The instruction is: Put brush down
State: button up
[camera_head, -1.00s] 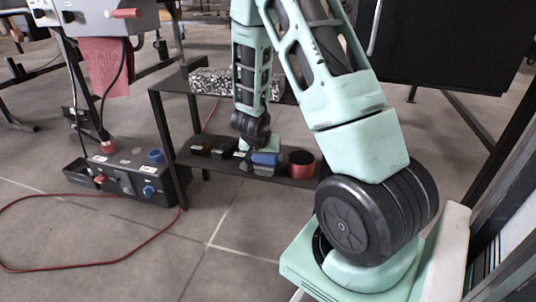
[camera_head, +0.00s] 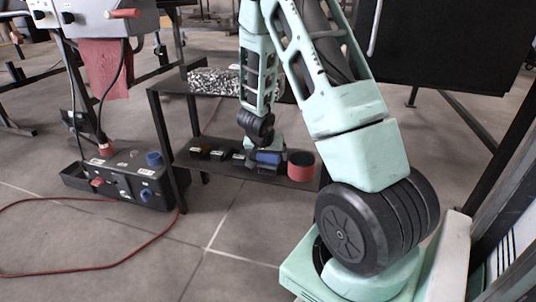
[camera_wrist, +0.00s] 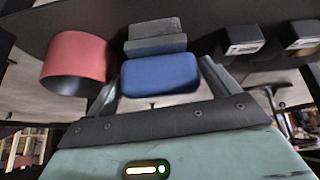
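A block-shaped thing with a rounded blue part (camera_wrist: 160,75) and a grey part (camera_wrist: 155,35) behind it, which I take to be the brush, is at the dark lower shelf. Its blue part also shows in the head view (camera_head: 268,157). My gripper (camera_wrist: 162,85) points at it, with one finger on either side. The fingers look spread wider than the blue part, with narrow gaps. In the head view, my gripper (camera_head: 279,144) is just above the blue part. How the underside meets the shelf is hidden.
A red cylinder (camera_head: 301,166) stands close on the right of the blue part in the head view. Small dark labelled boxes (camera_head: 200,152) stand to its left. A speckled block (camera_head: 212,82) lies on the upper shelf (camera_head: 172,83), above the lower shelf (camera_head: 215,166).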

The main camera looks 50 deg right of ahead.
jog(key=shift+r, duration=0.15)
jog(key=shift+a+r+p, duration=0.15)
jog(key=shift+r+p, duration=0.2)
jog(key=p+v, duration=0.8)
jog(key=v, duration=0.3)
jog(key=w+a+r+n+t+y, duration=0.1)
jog(key=w+a+r+n+y, duration=0.15)
jog(key=a, duration=0.55)
jog(key=w+a+r+n+t+y, duration=0.1)
jog(key=w+a+n+y, duration=0.15)
jog(key=a, duration=0.65)
jog(key=s+a+r+n+y, duration=0.2)
jog(key=s+a+n, duration=0.1)
jog(key=a, duration=0.4)
jog(key=s+a+r+n+y, duration=0.1)
jog(key=s+a+r+n, duration=0.15)
jog(key=a, duration=0.45)
jog(key=s+a+r+n+g, duration=0.1)
jog(key=s+a+n, duration=0.1)
jog(key=s, duration=0.4)
jog(key=s+a+r+n+g+h, duration=0.1)
jog(key=s+a+r+n+g, duration=0.1)
jog(key=s, duration=0.4)
jog(key=s+a+r+n+g, duration=0.1)
jog(key=s+a+n, duration=0.3)
jog(key=s+n, duration=0.1)
jog(key=shift+s+r, duration=0.4)
jog(key=shift+s, duration=0.5)
